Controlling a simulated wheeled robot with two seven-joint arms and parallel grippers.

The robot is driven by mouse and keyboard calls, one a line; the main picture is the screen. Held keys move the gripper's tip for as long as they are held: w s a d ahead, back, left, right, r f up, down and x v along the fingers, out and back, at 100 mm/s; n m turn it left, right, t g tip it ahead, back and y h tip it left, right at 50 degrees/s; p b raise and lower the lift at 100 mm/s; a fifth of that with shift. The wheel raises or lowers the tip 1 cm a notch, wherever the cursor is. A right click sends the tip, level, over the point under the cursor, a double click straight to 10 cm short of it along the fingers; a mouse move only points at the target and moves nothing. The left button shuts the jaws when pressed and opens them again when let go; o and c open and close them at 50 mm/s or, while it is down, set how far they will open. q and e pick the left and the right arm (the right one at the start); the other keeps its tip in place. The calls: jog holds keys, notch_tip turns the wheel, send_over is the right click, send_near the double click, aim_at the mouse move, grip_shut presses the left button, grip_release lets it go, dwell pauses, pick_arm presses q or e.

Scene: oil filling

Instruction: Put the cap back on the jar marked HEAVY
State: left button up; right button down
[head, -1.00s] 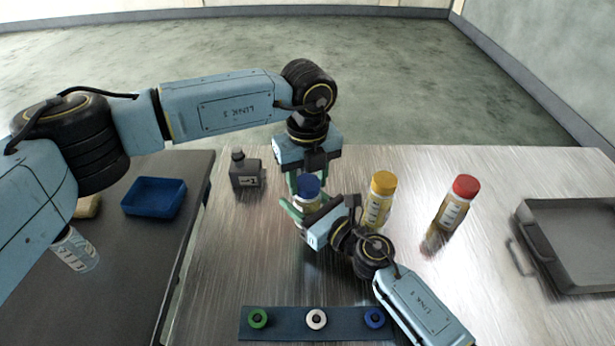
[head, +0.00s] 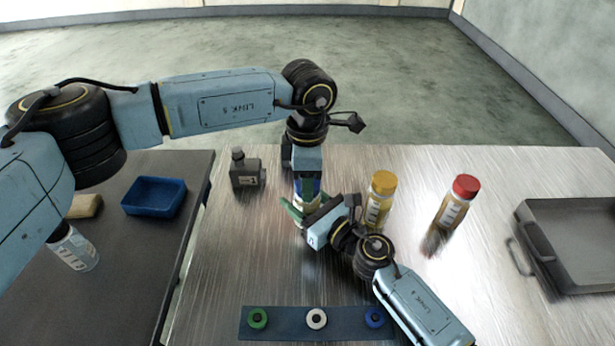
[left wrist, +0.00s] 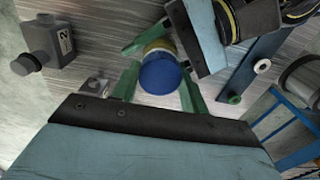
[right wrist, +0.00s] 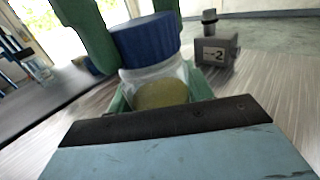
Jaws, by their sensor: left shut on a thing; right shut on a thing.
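A jar with clear glass and yellowish contents (right wrist: 160,92) stands on the metal table, with a blue cap (right wrist: 148,42) on its mouth. How tightly the cap sits cannot be told, and the label is hidden. My left gripper (head: 306,188) comes from above and is shut on the blue cap, which also shows in the left wrist view (left wrist: 160,76). My right gripper (head: 297,213) is shut around the jar's body from the front right, below the cap. The word HEAVY is not readable on any jar.
A yellow-capped jar (head: 379,204) and a red-capped jar (head: 455,205) stand to the right. A grey bottle (head: 244,172) stands left. A strip with green, white and blue knobs (head: 287,325) lies in front. A grey tray (head: 531,222) is far right; a blue bin (head: 152,197) is on the dark left table.

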pick_arm(q)
jog(key=m, duration=0.7)
jog(key=shift+m, duration=0.4)
jog(key=m, duration=0.3)
jog(key=shift+m, duration=0.4)
jog(key=m, duration=0.5)
jog(key=o, duration=1.1)
jog(key=shift+o, duration=0.2)
notch_tip(320, 180, up, 12)
